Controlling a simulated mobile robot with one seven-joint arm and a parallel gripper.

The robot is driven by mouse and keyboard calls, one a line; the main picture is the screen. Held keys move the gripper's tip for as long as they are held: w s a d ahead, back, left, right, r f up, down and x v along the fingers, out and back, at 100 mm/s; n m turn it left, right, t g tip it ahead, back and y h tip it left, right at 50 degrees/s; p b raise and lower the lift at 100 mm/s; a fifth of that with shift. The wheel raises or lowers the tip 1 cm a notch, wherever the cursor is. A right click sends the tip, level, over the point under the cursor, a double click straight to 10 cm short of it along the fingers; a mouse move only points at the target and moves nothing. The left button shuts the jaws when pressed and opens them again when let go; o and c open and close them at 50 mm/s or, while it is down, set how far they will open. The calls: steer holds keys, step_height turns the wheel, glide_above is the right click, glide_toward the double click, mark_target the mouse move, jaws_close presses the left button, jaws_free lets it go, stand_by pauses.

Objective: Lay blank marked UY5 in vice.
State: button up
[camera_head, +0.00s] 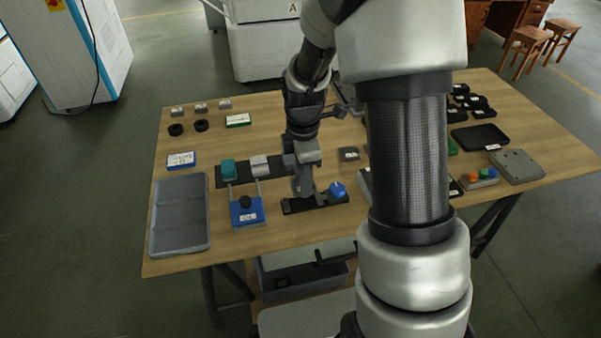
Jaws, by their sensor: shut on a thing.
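My gripper (304,188) points down at the front middle of the table, shut on a grey piece that is mostly hidden by the fingers. No marking can be read on it, so I cannot tell whether it is blank UY5. The gripper is over the left part of a low black base (326,203) with a round blue knob (337,189) at its right. I cannot tell whether the piece touches this base or whether the base is the vice. Small grey labelled blocks (200,107) stand in a row at the table's back left.
A blue device (246,211) with a black knob stands left of my gripper. Behind it, a teal block (229,168) and a grey block (259,165) sit by a dark strip. A grey tray (181,238) lies at the left edge. My arm hides the table's middle right.

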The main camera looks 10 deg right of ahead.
steer(key=shift+f+b, duration=1.5)
steer(key=shift+f, duration=0.65)
steer(key=shift+f+b, duration=0.55)
steer(key=shift+f, duration=0.2)
steer(key=o, duration=1.9)
steer(key=shift+c, duration=0.2)
steer(key=shift+r, duration=0.15)
steer(key=shift+r+p, duration=2.7)
steer(key=shift+r, duration=0.65)
